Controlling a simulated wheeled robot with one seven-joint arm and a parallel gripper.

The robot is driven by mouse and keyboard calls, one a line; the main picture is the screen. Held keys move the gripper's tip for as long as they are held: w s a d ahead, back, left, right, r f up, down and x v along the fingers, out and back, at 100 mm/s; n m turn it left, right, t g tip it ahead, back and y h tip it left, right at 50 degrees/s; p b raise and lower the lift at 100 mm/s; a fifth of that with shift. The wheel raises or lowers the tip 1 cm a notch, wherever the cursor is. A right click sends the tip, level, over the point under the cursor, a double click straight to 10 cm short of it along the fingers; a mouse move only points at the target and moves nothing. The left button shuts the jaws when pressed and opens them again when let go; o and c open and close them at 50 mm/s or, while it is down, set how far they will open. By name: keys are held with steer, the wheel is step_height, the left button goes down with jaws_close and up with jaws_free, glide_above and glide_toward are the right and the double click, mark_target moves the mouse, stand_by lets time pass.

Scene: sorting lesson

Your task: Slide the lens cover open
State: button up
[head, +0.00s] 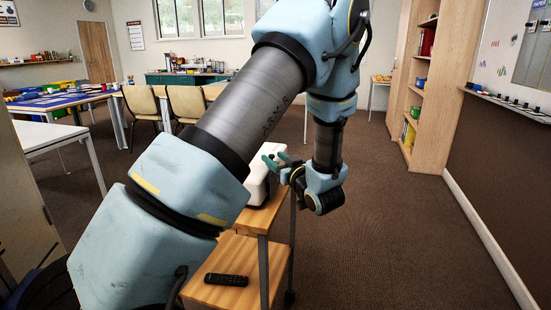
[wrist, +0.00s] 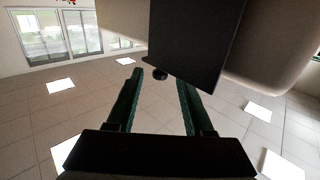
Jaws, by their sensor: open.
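The white projector (head: 255,184) stands on a wooden cart, partly hidden behind my arm. In the wrist view its pale body (wrist: 270,35) fills the top, with a flat dark panel (wrist: 188,45) on it that looks like the lens cover. My gripper (head: 278,160) is beside the projector's front in the head view. Contact cannot be told. The lens is not visible.
The wooden cart (head: 245,248) has a lower shelf with a black remote (head: 227,280) on it. A bookshelf (head: 440,85) stands along the right wall. Tables and chairs (head: 187,104) are at the back left. The carpet right of the cart is clear.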

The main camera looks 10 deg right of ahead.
jaws_close()
stand_by(0.4)
stand_by(1.0)
